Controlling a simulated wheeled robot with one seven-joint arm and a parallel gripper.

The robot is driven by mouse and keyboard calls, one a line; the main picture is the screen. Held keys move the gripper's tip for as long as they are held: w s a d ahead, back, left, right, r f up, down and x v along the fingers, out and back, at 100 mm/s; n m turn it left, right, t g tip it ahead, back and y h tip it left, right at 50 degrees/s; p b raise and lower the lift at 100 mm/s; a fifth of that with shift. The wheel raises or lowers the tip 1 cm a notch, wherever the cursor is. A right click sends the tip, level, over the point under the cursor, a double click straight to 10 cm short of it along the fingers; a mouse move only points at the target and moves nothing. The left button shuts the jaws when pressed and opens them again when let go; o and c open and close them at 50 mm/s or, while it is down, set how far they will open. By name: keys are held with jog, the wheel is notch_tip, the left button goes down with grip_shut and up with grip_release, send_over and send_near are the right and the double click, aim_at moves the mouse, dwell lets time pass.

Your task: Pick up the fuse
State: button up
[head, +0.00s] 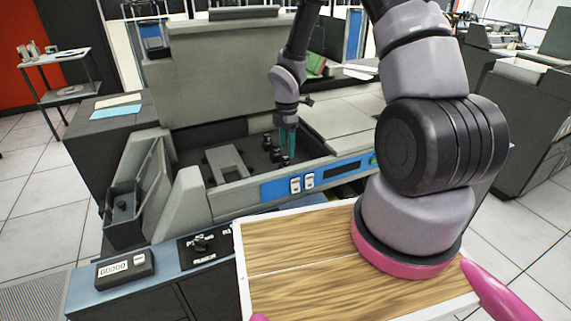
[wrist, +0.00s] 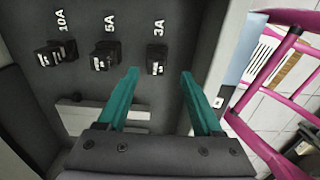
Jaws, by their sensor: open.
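Three small black fuses stand in a row on a dark panel in the wrist view, under the white labels 10A, 5A and 3A. They are the 10A fuse (wrist: 56,54), the 5A fuse (wrist: 105,56) and the 3A fuse (wrist: 156,61). My gripper (wrist: 160,74) is open and empty, its teal fingers to either side of the 3A fuse's line, with that fuse showing just past the tips. Contact cannot be told. In the head view my gripper (head: 287,157) points down into the open machine beside small black fuses (head: 267,143).
The machine's grey raised lid (head: 222,75) stands behind the recess. A blue switch strip (head: 310,181) runs along its front edge. A pale bracket (head: 226,163) lies left of the fuses. A wooden top (head: 300,265) is nearest me.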

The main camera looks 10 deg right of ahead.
aim_at(286, 157)
jog(key=shift+w+a+f, duration=0.1)
jog(key=shift+w+f, duration=0.05)
jog(key=shift+f, duration=1.25)
jog(key=shift+w+a+f, duration=0.1)
jog(key=shift+f, duration=1.25)
grip_shut()
